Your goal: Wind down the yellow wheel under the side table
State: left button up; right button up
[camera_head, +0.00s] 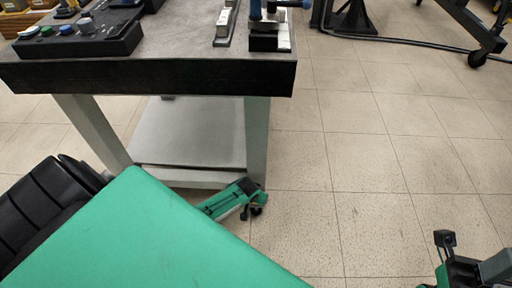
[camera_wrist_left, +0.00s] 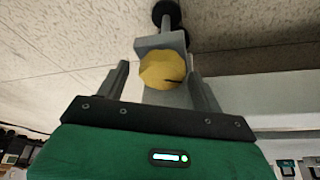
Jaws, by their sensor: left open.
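The side table (camera_head: 160,60) has a dark-edged top, pale legs and a lower shelf. The yellow wheel (camera_wrist_left: 162,70) shows in the left wrist view, below a grey bracket and a dark caster (camera_wrist_left: 166,14). In the head view the yellow wheel is hidden. My left gripper (camera_head: 254,196) is low by the foot of the table's near right leg. In the left wrist view its open fingers stand on either side of the yellow wheel; I cannot tell whether they touch it. My right gripper (camera_head: 446,262) is partly cut off at the lower right, away from the table.
A control box with coloured buttons (camera_head: 80,32) and small fixtures (camera_head: 268,30) stand on the tabletop. A dark wheeled stand (camera_head: 470,30) and a cable (camera_head: 400,42) are at the back right. The tiled floor (camera_head: 350,150) right of the table is clear.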

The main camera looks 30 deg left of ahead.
pick_arm(q)
jog(key=shift+a, duration=0.2)
jog(key=shift+d+f+n+b, duration=0.1)
jog(key=shift+f+n+b, duration=0.1)
jog(key=shift+n+b, duration=0.3)
jog(key=n+y+b, duration=0.1)
jog(key=n+b, duration=0.1)
jog(key=b, duration=0.2)
jog(key=shift+f+n, duration=0.1)
jog(key=shift+n, duration=0.3)
jog(key=shift+d+g+y+b, duration=0.1)
jog(key=shift+g+y+b, duration=0.2)
jog(key=shift+b, duration=0.2)
jog(key=shift+r+n, duration=0.35)
jog(key=shift+n, duration=0.15)
jog(key=p+v, duration=0.8)
jog(key=v, duration=0.6)
jog(key=s+d+m+h+p, duration=0.1)
jog(key=s+m+p, duration=0.3)
jog(key=s+p, duration=0.7)
jog(key=s+d+r+m+h+p, duration=0.1)
jog(key=s+d+m+p, duration=0.3)
jog(key=s+p, duration=0.8)
jog(key=p, duration=0.5)
jog(key=shift+d+h, duration=0.2)
jog(key=shift+h, duration=0.2)
